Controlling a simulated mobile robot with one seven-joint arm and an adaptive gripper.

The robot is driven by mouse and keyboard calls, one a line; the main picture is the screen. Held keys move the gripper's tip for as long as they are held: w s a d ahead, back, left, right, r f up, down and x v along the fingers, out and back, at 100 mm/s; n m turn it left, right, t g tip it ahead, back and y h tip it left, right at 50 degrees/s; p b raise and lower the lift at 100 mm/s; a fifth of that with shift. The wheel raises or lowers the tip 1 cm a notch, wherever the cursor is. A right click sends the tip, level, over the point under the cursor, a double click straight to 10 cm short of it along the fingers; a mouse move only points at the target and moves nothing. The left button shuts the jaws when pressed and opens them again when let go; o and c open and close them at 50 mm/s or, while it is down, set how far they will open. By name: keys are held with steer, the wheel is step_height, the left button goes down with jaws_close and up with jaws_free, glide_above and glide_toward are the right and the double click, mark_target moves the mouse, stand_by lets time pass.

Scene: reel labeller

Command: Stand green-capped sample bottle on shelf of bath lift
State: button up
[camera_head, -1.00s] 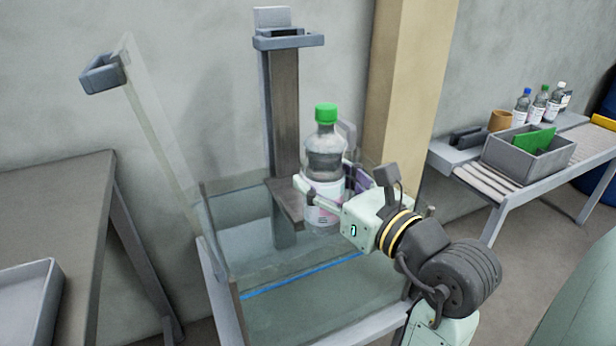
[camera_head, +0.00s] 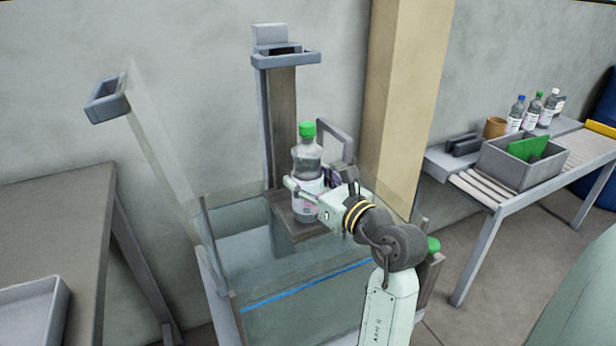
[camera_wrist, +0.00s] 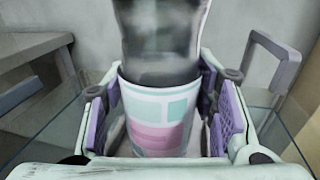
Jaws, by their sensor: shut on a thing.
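The green-capped sample bottle (camera_head: 307,165) is upright in the head view, clear above with a pale label below. My gripper (camera_head: 312,190) is shut on it around the label, and the wrist view shows the purple pads on both sides of the bottle (camera_wrist: 158,115). The brown shelf of the bath lift (camera_head: 283,215) is under the bottle, at the foot of the dark lift column (camera_head: 283,120). The bottle's base appears over the shelf's right part; I cannot tell whether it touches.
The glass bath (camera_head: 225,225) surrounds the lift, with a blue line on its front. Its raised glass lid (camera_head: 165,150) is at left. A grey handle (camera_head: 338,140) stands behind the gripper. A right bench holds a grey bin (camera_head: 510,165) and several bottles. A tray (camera_head: 35,310) is at lower left.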

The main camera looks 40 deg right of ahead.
steer(key=shift+f, duration=0.15)
steer(key=o, duration=1.6)
steer(key=shift+o, duration=0.2)
steer(key=shift+r, duration=0.2)
steer(key=s+b, duration=0.3)
steer(key=s, duration=0.9)
steer(key=shift+a, duration=0.25)
